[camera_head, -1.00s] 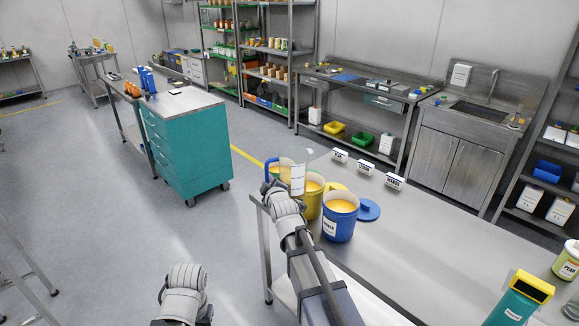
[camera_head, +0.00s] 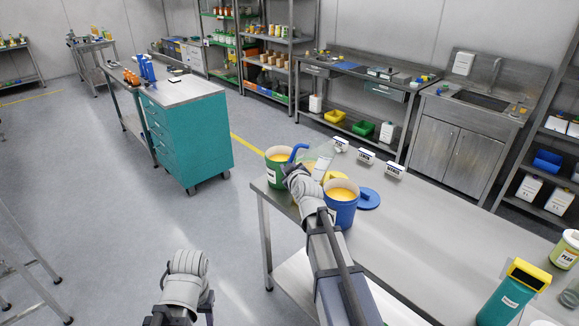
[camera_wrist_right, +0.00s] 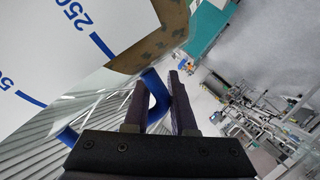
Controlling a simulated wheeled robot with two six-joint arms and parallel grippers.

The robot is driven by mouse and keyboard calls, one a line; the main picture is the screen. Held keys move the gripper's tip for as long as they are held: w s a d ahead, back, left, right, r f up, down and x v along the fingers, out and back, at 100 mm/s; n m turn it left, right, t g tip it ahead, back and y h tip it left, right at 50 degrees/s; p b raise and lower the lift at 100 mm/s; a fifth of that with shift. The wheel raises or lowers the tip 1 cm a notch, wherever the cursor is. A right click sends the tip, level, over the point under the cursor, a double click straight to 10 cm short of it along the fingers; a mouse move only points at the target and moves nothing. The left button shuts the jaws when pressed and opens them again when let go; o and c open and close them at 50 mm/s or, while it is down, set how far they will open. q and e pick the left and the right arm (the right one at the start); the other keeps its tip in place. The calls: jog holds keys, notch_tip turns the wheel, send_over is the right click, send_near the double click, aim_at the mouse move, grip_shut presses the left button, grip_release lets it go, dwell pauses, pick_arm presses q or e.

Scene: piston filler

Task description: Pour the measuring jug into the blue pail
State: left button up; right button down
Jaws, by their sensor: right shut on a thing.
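The measuring jug (camera_head: 317,160) is a clear vessel with a white scale panel. It hangs tilted above the pails, its blue handle (camera_head: 298,152) at the upper left. My right gripper (camera_wrist_right: 157,92) is shut on that handle in the right wrist view, where the blue scale marks (camera_wrist_right: 75,28) show large. The blue pail (camera_head: 340,212) stands upright on the bench, open, with yellow-orange contents, just right of and below the jug. I cannot tell whether anything flows. My left gripper is not in view.
A green pail (camera_head: 271,180) stands left of the jug; the yellow pail is mostly hidden by my wrist. A blue lid (camera_head: 369,199) lies right of the blue pail. Small signs (camera_head: 366,156) line the back edge. The steel bench (camera_head: 430,225) is clear in the middle.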

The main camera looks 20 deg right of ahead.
aim_at(318, 144)
jog(key=shift+s+d+r+m+t+y+p, duration=0.15)
jog(key=shift+d+r+m+y, duration=0.35)
jog(key=shift+m, duration=0.6)
jog(key=shift+d+r+m+t+y+p, duration=0.25)
jog(key=shift+d+m, duration=0.35)
jog(key=shift+m, duration=0.5)
jog(key=shift+s+d+r+m+t+y+p, duration=0.1)
jog(key=shift+d+r+m+y, duration=0.35)
jog(key=shift+m, duration=0.65)
jog(key=shift+s+d+r+m+t+p, duration=0.1)
jog(key=shift+d+r+m+t+p, duration=0.25)
jog(key=shift+d+r+m, duration=0.8)
jog(key=shift+s+d+r+m+t+y, duration=0.15)
jog(key=shift+d+r+m+y, duration=0.1)
jog(key=shift+d+m, duration=0.4)
jog(key=shift+d+r+m+t+y, duration=0.2)
jog(key=shift+d+m, duration=0.25)
jog(key=shift+m, duration=0.35)
jog(key=shift+s+d+r+m+b, duration=0.1)
jog(key=shift+d+r+m+b, duration=0.1)
jog(key=shift+d+m, duration=0.5)
jog(key=shift+s+d+r+m+b, duration=0.1)
jog(key=shift+d+m+b, duration=0.05)
jog(key=shift+d+m, duration=0.55)
jog(key=shift+d, duration=0.2)
jog(key=shift+s+t, duration=0.15)
jog(key=shift+t, duration=0.15)
